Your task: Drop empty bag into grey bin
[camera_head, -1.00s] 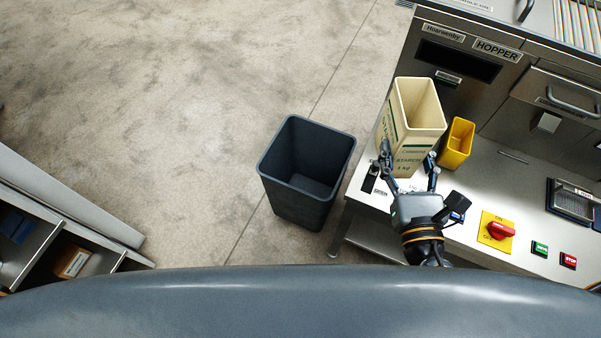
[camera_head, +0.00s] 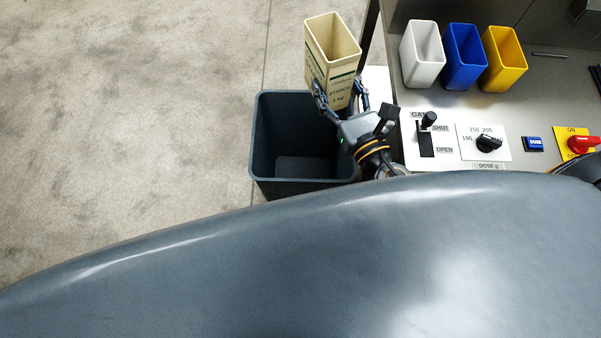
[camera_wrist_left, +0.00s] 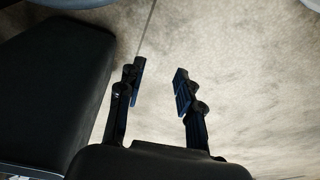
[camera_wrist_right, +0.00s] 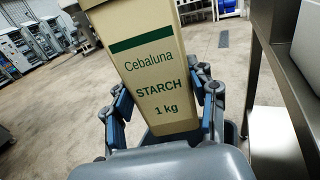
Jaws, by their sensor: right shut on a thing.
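The empty bag (camera_head: 332,50) is a cream, open-topped starch bag with green bands and print, and I see into its hollow top. My right gripper (camera_head: 341,92) is shut on its lower part and holds it upright. In the right wrist view the bag (camera_wrist_right: 158,75) stands between both fingers (camera_wrist_right: 163,103). The grey bin (camera_head: 256,140) is dark, empty and open, on the floor. The bag overlaps the bin's far right rim in the head view; the height gap is unclear. My left gripper (camera_wrist_left: 158,82) is open and empty over bare floor in the left wrist view.
The steel counter (camera_head: 545,80) is right of the bin, with white (camera_head: 422,68), blue (camera_head: 462,70) and yellow (camera_head: 503,70) cups. A gate lever (camera_head: 428,120), dose dial (camera_head: 488,143) and red switch (camera_head: 583,144) line its front. Floor left of the bin is clear.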

